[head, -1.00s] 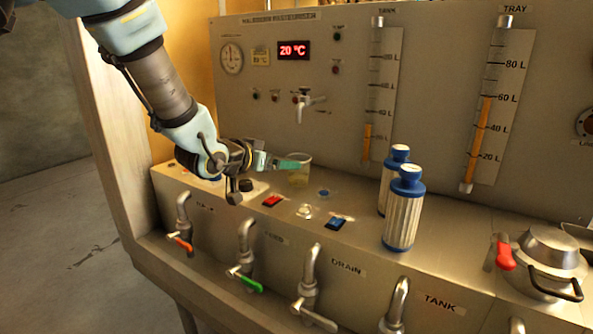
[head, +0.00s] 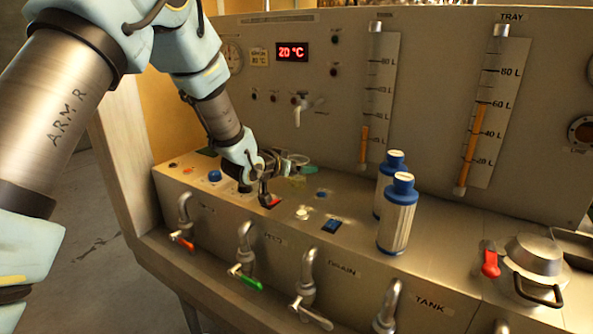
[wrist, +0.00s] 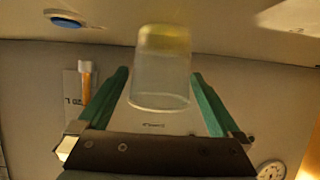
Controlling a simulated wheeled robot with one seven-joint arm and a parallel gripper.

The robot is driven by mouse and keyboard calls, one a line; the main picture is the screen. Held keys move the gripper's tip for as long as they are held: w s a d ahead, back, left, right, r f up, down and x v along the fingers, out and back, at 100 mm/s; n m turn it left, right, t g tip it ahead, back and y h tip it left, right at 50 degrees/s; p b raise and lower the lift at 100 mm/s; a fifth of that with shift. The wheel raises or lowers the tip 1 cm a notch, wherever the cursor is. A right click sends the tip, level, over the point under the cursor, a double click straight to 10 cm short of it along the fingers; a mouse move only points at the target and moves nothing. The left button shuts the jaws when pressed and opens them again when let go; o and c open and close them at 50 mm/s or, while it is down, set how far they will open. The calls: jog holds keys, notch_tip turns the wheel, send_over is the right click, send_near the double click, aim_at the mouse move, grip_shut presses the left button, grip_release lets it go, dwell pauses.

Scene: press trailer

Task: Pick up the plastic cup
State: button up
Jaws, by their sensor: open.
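The plastic cup (head: 297,181) is clear with a yellowish tint and stands on the metal counter, partly hidden by my gripper (head: 292,165) in the head view. In the wrist view the cup (wrist: 161,75) shows large and upside down in the picture, between the two green fingers of my gripper (wrist: 160,78). The fingers are open, one on each side of the cup, with a visible gap on both sides. The cup still rests on the counter surface.
Two blue-capped bottles (head: 397,214) stand right of the cup. A red button (head: 271,202), a blue switch (head: 331,225) and a blue knob (head: 214,176) are close by on the counter. The upright panel with a tap (head: 304,106) rises behind. Several taps line the front.

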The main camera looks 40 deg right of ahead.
jog(key=c, duration=1.4)
jog(key=shift+r, duration=0.1)
